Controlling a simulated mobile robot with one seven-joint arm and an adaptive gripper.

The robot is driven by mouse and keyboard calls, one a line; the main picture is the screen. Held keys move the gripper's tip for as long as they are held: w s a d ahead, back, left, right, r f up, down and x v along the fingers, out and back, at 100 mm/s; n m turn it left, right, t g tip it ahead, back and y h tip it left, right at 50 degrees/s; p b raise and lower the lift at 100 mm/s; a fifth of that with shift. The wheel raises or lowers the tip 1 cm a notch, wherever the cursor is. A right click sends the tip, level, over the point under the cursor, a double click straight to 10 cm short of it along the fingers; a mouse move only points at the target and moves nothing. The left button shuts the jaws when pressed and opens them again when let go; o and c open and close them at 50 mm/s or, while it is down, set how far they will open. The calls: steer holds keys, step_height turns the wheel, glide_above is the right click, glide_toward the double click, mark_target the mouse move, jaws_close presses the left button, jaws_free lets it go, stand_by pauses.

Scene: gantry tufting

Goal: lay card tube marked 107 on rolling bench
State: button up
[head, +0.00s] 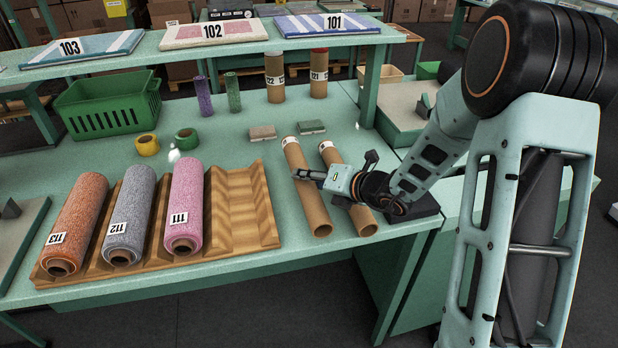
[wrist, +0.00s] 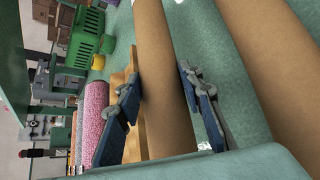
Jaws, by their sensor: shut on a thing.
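Two plain brown card tubes lie side by side on the green bench (head: 215,270). My gripper (head: 309,178) reaches in from the right across them and is shut on the left card tube (head: 306,190). In the wrist view the blue fingers (wrist: 162,95) stand on either side of this tube (wrist: 165,60). The right card tube (head: 364,221) is partly hidden under my wrist; it also shows in the wrist view (wrist: 275,70). Small white labels sit at their far ends, but I cannot read them. The held tube looks level, on or just above the bench top.
A wooden cradle (head: 240,205) holds yarn rolls 113 (head: 80,220), 112 (head: 132,212) and 111 (head: 186,200), with empty grooves at right. Tubes 122 (head: 275,85) and 121 (head: 318,80) stand behind. Two small blocks, tape rolls and a green basket (head: 108,105) are nearby. A raised shelf (head: 150,62) spans the back.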

steer(key=shift+f, duration=0.4)
steer(key=o, duration=1.3)
steer(key=v, duration=1.2)
